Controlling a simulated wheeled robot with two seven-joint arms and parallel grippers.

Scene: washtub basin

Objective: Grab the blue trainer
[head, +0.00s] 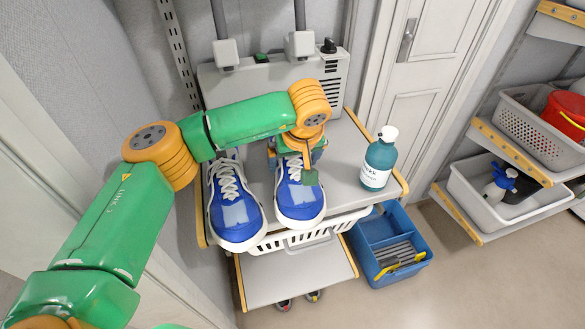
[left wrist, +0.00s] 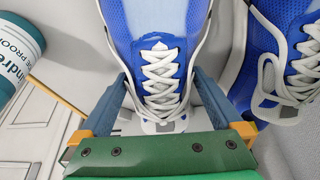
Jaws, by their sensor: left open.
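Two blue trainers with white laces and white soles stand side by side on the grey shelf (head: 270,192). The right-hand trainer (head: 302,205) is nearer the bottle; the left-hand trainer (head: 234,208) is beside it. My left gripper (head: 304,170) is at the laced part of the right-hand trainer, which my wrist partly hides in the head view. In the left wrist view, this trainer (left wrist: 158,55) lies between the two spread fingers of the open gripper (left wrist: 162,82), one along each side. The other trainer (left wrist: 292,50) shows outside the right finger. My right gripper is not in view.
A teal bottle with a white cap (head: 378,158) stands right of the trainers; it also shows in the left wrist view (left wrist: 18,50). A grey machine (head: 235,84) stands behind. A blue caddy (head: 377,228) is on the floor. Racked baskets (head: 500,205) stand at right.

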